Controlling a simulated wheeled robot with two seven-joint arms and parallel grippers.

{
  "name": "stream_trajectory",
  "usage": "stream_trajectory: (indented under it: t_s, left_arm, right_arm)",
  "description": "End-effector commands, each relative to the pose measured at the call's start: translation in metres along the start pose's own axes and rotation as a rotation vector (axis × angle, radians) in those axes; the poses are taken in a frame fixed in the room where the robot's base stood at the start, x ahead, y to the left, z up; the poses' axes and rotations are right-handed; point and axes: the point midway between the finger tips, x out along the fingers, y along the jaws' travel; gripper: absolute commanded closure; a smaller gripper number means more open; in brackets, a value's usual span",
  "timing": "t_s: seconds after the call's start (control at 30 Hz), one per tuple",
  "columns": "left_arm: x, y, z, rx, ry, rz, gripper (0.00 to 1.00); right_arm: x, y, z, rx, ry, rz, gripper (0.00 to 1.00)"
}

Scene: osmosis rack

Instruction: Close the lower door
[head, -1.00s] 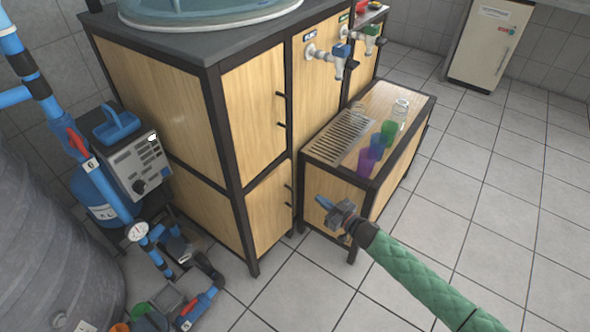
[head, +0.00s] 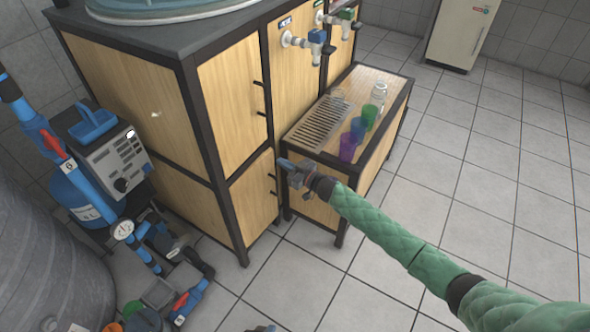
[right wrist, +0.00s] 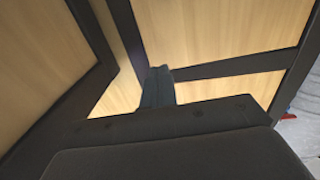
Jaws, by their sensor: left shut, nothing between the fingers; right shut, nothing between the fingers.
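The lower door (head: 253,203) is a light wooden panel in the dark frame of the tall cabinet, with a dark vertical handle (head: 273,184) at its right edge. It looks flush or nearly flush with the frame; a small gap cannot be ruled out. My right gripper (head: 284,164) is shut and empty, just right of the door's upper right corner. In the right wrist view its dark fingers (right wrist: 158,84) point at wooden panels and dark frame bars; contact cannot be told. My left gripper (head: 265,328) barely shows at the bottom edge, shut.
The upper door (head: 233,105) is flush above. A low bench with a drain grate (head: 319,124) and several cups stands to the right, close to my right gripper. A pump unit (head: 112,155) and a grey tank (head: 45,265) stand left. The tiled floor (head: 470,200) is open.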

Motion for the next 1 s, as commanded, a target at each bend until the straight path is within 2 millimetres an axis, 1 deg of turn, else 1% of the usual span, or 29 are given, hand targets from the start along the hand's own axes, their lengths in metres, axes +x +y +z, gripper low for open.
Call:
stream_trajectory:
  t_s: [0.03,0.2,0.37,0.73,0.87,1.0]
  left_arm:
    - [0.0,0.0,0.0,0.0,0.0,0.0,1.0]
    - [0.0,0.0,0.0,0.0,0.0,0.0,1.0]
    - [0.001,0.0,-0.002,0.0,0.002,0.0,1.0]
    - [0.001,0.0,-0.003,0.001,0.003,0.0,1.0]
    - [-0.002,0.0,-0.005,0.001,-0.004,0.0,1.0]
    - [-0.007,0.002,-0.01,0.001,-0.01,0.001,1.0]
  right_arm:
    - [0.009,0.0,-0.001,0.0,0.001,0.0,1.0]
    - [0.024,0.0,0.0,0.0,0.001,0.0,1.0]
    - [0.03,0.0,0.0,0.0,0.0,0.001,1.0]
    - [0.032,0.0,0.0,0.0,0.0,0.0,1.0]
    - [0.044,0.001,-0.002,0.002,0.001,0.0,1.0]
    - [0.058,0.003,-0.001,0.001,0.0,0.001,1.0]
